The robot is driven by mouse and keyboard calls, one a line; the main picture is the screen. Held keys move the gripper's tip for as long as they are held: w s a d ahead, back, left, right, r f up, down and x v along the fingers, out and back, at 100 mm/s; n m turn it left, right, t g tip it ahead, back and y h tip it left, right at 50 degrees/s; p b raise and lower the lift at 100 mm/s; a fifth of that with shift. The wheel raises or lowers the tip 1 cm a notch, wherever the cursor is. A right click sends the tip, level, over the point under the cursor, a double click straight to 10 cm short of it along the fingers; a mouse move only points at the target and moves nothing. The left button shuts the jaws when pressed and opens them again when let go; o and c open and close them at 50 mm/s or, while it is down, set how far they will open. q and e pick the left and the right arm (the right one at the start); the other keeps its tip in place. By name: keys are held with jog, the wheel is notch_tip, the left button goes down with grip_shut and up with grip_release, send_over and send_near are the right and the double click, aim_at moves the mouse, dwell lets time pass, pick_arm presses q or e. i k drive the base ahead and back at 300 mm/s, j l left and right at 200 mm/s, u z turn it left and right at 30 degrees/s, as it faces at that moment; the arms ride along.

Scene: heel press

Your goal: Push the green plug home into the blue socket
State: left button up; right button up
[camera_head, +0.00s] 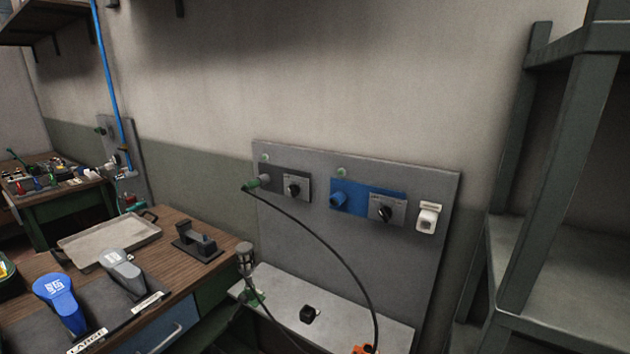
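A green plug (250,184) on a black cable sits at the end of a grey socket (265,180) on the left of the grey wall board. I cannot tell how deep it is in. The blue socket (338,199) is to its right on a blue plate, with its mouth facing out and down; no plug shows in it. A second small green part (252,298) with a dark cable shows lower, at the left end of the pale shelf. Neither of my grippers shows in this view.
Rotary switches (384,213) and a white outlet (428,217) are on the board (410,270). The cable (340,255) arcs across it to an orange item (365,349). A wooden bench (195,272) with a tray (108,240) stands left, a green rack (545,200) right.

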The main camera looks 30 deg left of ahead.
aim_at(251, 185)
jog(key=u, duration=1.3)
